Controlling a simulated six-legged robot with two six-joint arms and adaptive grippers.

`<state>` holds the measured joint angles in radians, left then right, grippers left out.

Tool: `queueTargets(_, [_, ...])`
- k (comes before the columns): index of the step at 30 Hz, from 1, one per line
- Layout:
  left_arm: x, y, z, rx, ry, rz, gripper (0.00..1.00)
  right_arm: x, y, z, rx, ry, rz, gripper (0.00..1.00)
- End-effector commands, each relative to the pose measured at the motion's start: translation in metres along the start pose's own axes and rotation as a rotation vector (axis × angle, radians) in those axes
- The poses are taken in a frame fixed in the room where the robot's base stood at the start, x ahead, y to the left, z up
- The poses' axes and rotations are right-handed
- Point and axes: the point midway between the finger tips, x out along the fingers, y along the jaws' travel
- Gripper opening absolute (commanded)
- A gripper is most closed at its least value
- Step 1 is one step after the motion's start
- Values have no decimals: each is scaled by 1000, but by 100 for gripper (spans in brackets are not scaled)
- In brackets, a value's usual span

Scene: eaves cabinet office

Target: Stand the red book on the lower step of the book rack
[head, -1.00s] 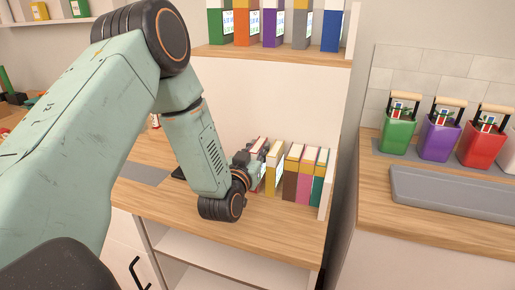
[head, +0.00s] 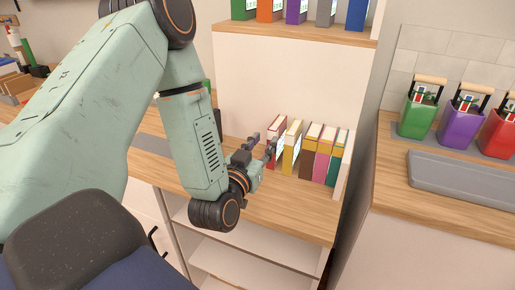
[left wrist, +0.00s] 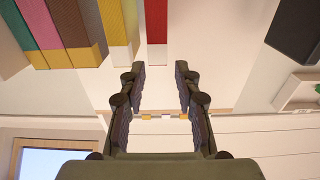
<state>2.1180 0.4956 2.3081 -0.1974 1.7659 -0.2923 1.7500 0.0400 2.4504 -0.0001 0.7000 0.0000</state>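The red book (head: 272,153) stands upright on the wooden lower step (head: 285,212) of the rack, at the left end of the row, beside the yellow book (head: 290,150) with a small gap. My left gripper (head: 263,143) is open and empty, just in front of the red book. In the left wrist view, which looks upside down, the red book (left wrist: 156,22) is ahead between the two spread fingers (left wrist: 160,75), apart from both. My right gripper is not in view.
Brown, pink and green books (head: 321,150) stand to the right of the yellow one, against a white end panel (head: 343,165). Folders stand on the upper step (head: 290,32). A counter at right holds green, purple and red containers (head: 463,128) and a grey tray (head: 462,180).

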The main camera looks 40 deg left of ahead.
Motion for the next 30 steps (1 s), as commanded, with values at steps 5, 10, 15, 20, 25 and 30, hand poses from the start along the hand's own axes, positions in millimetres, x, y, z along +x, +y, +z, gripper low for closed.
queueTargets(5, [-23, 0, 0, -1, -1, 0, 32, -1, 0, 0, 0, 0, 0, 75])
queueTargets(10, [-30, 0, 0, 0, 0, -1, 32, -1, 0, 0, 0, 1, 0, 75])
queueTargets(15, [-30, 0, 0, 0, 1, 0, 32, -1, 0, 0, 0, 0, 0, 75])
queueTargets(20, [-30, 0, 0, 0, 1, 0, 32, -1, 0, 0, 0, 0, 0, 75])
queueTargets(25, [-30, 0, 0, 0, 1, 0, 32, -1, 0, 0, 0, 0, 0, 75])
queueTargets(30, [-30, 0, 0, 0, 1, 0, 32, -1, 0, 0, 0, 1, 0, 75])
